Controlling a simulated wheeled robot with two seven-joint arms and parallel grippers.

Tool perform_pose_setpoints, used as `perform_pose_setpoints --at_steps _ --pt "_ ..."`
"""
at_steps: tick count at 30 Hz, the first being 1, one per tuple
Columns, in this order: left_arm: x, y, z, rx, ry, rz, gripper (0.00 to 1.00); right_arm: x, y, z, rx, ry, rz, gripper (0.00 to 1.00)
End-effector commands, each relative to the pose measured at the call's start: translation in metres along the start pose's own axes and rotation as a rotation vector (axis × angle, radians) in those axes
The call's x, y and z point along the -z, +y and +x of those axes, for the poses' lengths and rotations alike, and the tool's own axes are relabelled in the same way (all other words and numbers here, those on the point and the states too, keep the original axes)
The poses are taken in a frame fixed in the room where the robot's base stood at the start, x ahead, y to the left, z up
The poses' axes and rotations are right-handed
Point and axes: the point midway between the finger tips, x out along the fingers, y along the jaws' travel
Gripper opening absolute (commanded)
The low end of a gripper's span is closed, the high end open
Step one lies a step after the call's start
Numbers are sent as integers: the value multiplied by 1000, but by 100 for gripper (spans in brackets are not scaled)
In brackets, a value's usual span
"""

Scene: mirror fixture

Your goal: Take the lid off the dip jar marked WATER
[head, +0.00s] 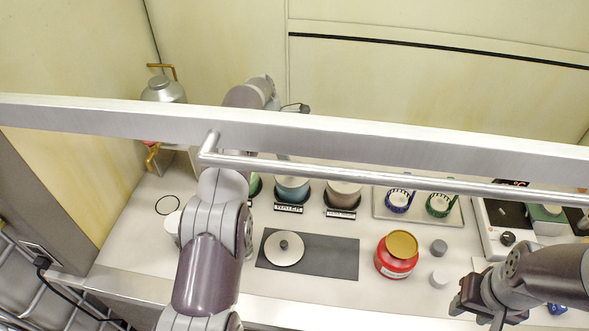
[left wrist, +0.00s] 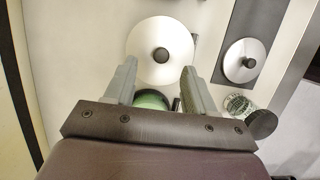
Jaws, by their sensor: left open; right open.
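The WATER jar (head: 291,189) is a teal jar with a label in front. It stands between a green jar (head: 255,186) and a brownish jar (head: 343,194); the mirror bar hides their tops in the head view. In the left wrist view a pale round lid with a black knob (left wrist: 161,53) lies just ahead of my left gripper (left wrist: 158,69), whose fingers are open and empty. Its place beside the open green jar (left wrist: 150,99) fits the WATER jar, but no label shows there. My right gripper (head: 477,306) is open, low at the right.
Another knobbed lid (head: 284,248) lies on the dark mat (head: 334,257). A red jar with a gold lid (head: 397,256) stands right of it. A glass jar with a dark lid (left wrist: 250,115) is near my left gripper. The metal bar (head: 400,145) crosses above the counter.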

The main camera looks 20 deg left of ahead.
Motion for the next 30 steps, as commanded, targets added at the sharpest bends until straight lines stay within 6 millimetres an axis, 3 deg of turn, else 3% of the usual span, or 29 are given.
perform_pose_setpoints --at_steps 5,9,15,16,21,30 --pt "-2 -7 24 6 0 -1 55 4 0 -34 0 0 0 43" --pt "0 -6 48 3 0 0 55 4 0 -36 0 0 0 43" --pt "1 -6 52 0 0 0 55 4 0 -34 0 0 0 43" --pt "1 -6 52 1 0 0 51 4 0 -34 0 0 0 43" --pt "1 -6 52 1 0 0 0 4 0 -34 0 0 0 43" --pt "0 -5 50 0 0 0 0 4 0 -32 0 0 0 43"
